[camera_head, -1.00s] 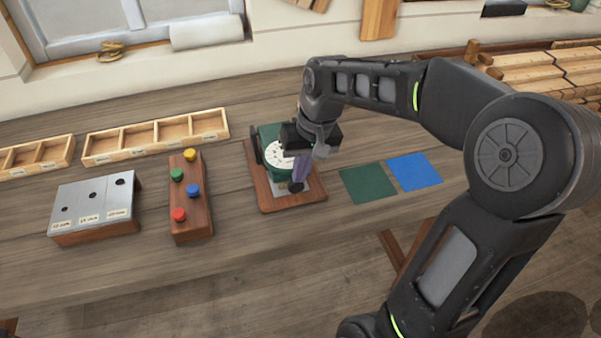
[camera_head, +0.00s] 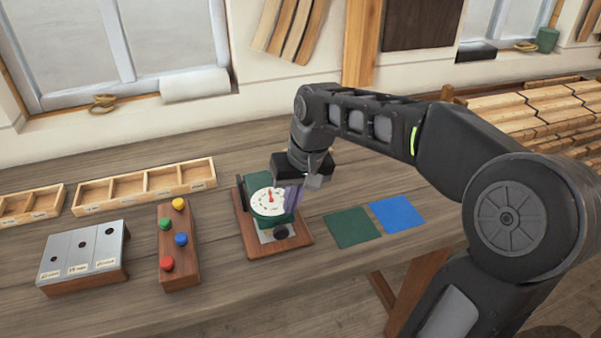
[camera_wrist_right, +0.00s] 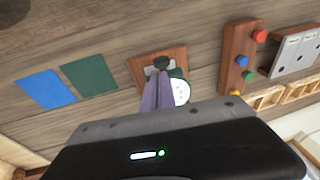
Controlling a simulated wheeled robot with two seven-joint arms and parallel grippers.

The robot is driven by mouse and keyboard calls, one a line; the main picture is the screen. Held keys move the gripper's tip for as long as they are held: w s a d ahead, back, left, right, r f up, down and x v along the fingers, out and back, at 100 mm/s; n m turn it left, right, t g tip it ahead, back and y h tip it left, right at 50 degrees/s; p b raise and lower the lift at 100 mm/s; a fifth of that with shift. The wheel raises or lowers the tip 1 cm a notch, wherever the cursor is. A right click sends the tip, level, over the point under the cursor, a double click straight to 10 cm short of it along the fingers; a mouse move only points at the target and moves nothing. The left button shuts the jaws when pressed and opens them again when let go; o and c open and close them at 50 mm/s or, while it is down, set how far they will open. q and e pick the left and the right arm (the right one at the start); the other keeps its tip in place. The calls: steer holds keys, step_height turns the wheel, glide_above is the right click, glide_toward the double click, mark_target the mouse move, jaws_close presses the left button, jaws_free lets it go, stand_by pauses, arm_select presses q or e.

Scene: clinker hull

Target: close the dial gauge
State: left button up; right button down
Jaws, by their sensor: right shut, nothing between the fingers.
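The dial gauge has a green body and a round white dial face with a red needle (camera_head: 268,201). It stands on a brown wooden base (camera_head: 250,241) with a metal plate and a black round knob (camera_head: 281,231) at the front. My right gripper (camera_head: 293,200), with purple fingers, is shut and empty beside the right edge of the dial. In the right wrist view the shut fingers (camera_wrist_right: 158,95) partly cover the gauge, and the white dial (camera_wrist_right: 182,92) shows beside them. Whether the fingers touch the gauge cannot be told. My left gripper is not in view.
Left of the gauge stand a wooden block with coloured knobs (camera_head: 179,272) and a metal-topped block with holes (camera_head: 82,256). Compartment trays (camera_head: 146,187) lie behind. Flat green (camera_head: 352,227) and blue (camera_head: 397,214) squares lie to the right. The bench front is clear.

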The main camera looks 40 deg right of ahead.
steer(key=w+v, duration=0.1)
steer(key=v, duration=0.6)
steer(key=shift+r+b, duration=0.15)
steer(key=shift+b, duration=0.2)
steer(key=shift+s+d, duration=0.1)
steer(key=shift+s, duration=0.05)
